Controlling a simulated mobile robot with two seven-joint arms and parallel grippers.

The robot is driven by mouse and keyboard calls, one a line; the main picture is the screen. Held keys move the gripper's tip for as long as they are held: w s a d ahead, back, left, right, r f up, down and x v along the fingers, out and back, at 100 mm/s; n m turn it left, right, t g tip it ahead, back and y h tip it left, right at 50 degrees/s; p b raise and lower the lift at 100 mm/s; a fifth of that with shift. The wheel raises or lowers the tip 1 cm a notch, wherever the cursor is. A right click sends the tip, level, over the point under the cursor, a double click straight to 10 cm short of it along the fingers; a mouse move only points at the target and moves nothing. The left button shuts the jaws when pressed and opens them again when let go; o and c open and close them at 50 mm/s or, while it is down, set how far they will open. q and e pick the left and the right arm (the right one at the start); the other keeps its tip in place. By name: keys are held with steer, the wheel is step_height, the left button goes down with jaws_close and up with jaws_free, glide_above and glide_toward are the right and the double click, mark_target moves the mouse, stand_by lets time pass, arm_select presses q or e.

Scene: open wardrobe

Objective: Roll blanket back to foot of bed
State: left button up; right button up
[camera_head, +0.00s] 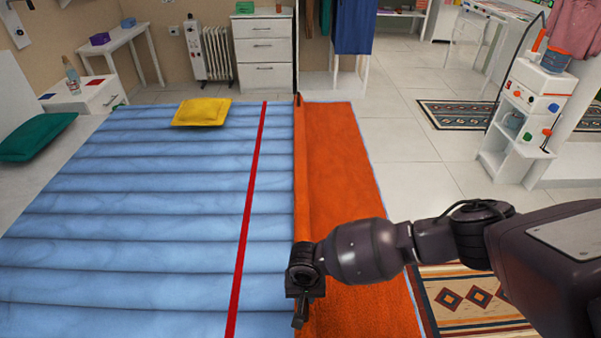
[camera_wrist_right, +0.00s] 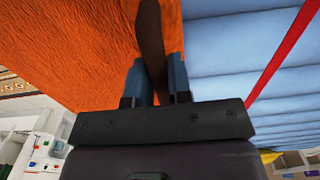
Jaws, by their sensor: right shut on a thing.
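The orange blanket (camera_head: 345,160) lies over the right-hand strip of the blue bed (camera_head: 150,215). Its left edge is raised in a narrow fold or roll running along the bed, with a small dark tip at the far end. My right gripper (camera_head: 302,305) is at the near end of this edge. In the right wrist view, my right gripper (camera_wrist_right: 155,80) is shut on a dark brown strip at the blanket's edge, with the orange cloth (camera_wrist_right: 70,45) beside it. The gripper and arm hide part of the blanket. My left gripper is not in view.
A red line (camera_head: 247,210) runs along the bed left of the blanket. A yellow pillow (camera_head: 202,112) lies at the bed's far side and a green pillow (camera_head: 38,137) at far left. Patterned rugs (camera_head: 470,300) and clear tiled floor lie to the right.

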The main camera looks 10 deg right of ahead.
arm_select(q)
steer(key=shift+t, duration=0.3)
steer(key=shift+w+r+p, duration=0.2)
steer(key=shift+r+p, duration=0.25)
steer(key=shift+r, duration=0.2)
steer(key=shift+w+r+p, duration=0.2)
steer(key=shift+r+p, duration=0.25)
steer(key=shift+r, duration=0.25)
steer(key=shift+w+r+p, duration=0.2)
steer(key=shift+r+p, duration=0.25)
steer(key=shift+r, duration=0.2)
arm_select(e)
steer(key=shift+s+d, duration=0.25)
steer(key=shift+d, duration=1.05)
steer(key=shift+s+d, duration=0.3)
steer(key=shift+d, duration=1.05)
steer(key=shift+s+d, duration=0.25)
steer(key=shift+d, duration=1.05)
